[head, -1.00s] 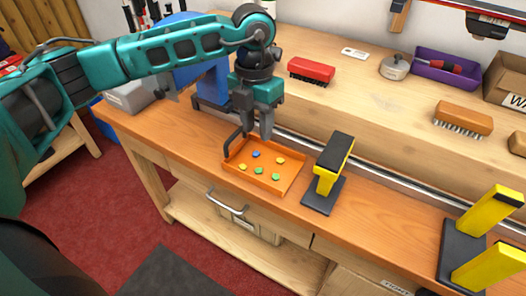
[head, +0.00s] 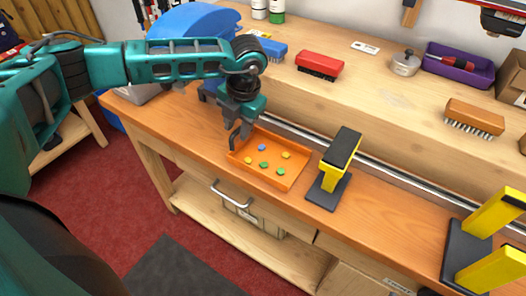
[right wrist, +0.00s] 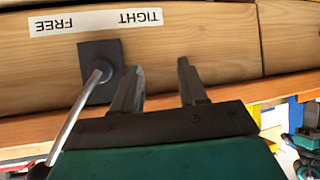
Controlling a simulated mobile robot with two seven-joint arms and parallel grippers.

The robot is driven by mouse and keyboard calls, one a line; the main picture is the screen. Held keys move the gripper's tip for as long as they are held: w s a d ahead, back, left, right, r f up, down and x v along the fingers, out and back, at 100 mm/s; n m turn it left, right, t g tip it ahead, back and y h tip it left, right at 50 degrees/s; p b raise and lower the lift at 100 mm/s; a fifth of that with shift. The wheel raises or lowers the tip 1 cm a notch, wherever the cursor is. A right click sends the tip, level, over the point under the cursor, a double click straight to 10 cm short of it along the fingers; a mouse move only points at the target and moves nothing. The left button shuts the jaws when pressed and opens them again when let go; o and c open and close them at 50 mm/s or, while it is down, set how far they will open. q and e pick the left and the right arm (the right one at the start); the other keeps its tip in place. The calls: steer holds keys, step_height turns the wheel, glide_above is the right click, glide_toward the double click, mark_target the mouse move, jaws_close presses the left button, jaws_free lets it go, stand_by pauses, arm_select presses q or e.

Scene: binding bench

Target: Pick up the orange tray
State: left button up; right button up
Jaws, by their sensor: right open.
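The orange tray (head: 290,184) lies on the lower front part of the bench in the head view, with several small yellow, green and blue pieces in it. A dark bent handle (head: 233,143) stands at its left end. My left gripper (head: 239,136) points down at that end, with its fingertips beside or around the handle; I cannot tell whether they touch it or are closed. My right gripper (right wrist: 160,88) is open and empty in the right wrist view, in front of a wooden face.
A black and yellow stand (head: 334,170) is close to the tray's right side. Yellow posts (head: 492,215) stand at the far right. A metal rail (head: 385,186) runs behind. A lever (right wrist: 78,115) on a dark plate is left of my right fingers.

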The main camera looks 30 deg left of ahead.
arm_select(q)
steer(key=shift+a+f, duration=0.2)
steer(key=shift+f, duration=1)
steer(key=shift+r, duration=0.1)
jaws_close()
